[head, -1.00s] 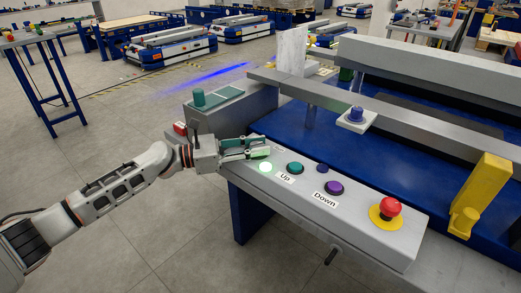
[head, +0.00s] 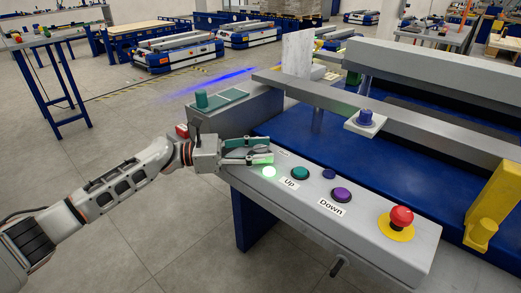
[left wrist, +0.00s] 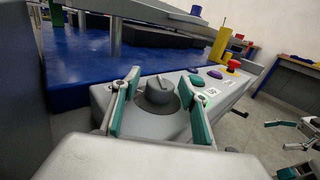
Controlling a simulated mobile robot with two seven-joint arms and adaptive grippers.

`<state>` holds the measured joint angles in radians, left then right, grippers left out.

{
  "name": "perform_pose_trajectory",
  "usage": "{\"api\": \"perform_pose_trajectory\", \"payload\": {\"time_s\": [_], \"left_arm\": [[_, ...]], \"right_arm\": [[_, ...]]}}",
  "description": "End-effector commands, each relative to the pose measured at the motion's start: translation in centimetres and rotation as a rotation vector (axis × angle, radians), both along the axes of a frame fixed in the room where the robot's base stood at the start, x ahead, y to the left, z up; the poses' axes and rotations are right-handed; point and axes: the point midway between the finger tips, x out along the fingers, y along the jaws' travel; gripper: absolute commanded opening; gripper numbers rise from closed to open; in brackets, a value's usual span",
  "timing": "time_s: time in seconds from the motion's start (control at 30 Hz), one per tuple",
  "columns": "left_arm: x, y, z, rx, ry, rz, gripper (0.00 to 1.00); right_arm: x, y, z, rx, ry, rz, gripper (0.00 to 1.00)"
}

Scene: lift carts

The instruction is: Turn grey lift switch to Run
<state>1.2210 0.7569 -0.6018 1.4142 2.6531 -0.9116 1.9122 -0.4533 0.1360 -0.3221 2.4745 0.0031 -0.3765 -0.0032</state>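The grey lift switch (left wrist: 159,92) is a round knob with a raised ridge on the grey control panel (left wrist: 232,88). In the left wrist view it stands between the teal-padded fingers of my left gripper (left wrist: 160,80). The fingers are open, one on each side, with gaps visible beside the knob. In the head view my left gripper (head: 270,150) is at the near left end of the panel, and its fingers hide the switch. My right gripper (left wrist: 273,148) shows at the right edge of the left wrist view, fingers apart and empty.
The panel also carries a lit white-green button (head: 269,172), a green Up button (head: 299,173), a purple Down button (head: 341,195) and a red emergency stop (head: 401,217). A yellow post (head: 492,205) and blue lift bed (head: 390,170) lie behind.

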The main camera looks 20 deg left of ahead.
Motion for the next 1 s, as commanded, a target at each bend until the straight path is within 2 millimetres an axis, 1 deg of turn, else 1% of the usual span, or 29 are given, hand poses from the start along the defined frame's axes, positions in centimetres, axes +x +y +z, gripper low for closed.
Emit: {"api": "perform_pose_trajectory", "payload": {"time_s": [0.23, 0.37, 0.47, 0.7, 0.8, 1.0], "left_arm": [[-0.1, 0.1, 0.0, 0.000, 0.000, 0.000, 0.44], [-0.5, 1.0, -0.1, 0.000, 0.001, 0.002, 0.44], [-1.3, 2.5, -0.1, 0.003, 0.001, 0.002, 0.44], [-3.6, 6.9, -0.2, 0.003, 0.003, 0.002, 0.44], [-4.4, 8.4, -0.1, 0.002, 0.002, 0.001, 0.44], [-5.4, 10.3, 0.0, 0.001, 0.000, 0.001, 0.44]], "right_arm": [[0.0, 0.2, -0.1, 0.002, 0.001, 0.002, 0.74], [0.0, 0.1, -0.1, 0.002, 0.001, 0.001, 0.74], [0.0, 0.1, -0.1, 0.001, 0.000, 0.002, 0.74], [0.0, 0.0, -0.1, 0.000, 0.001, 0.001, 0.74], [0.0, 0.0, -0.1, 0.000, 0.001, 0.001, 0.74], [0.0, 0.0, -0.1, 0.000, 0.001, 0.001, 0.74]]}}
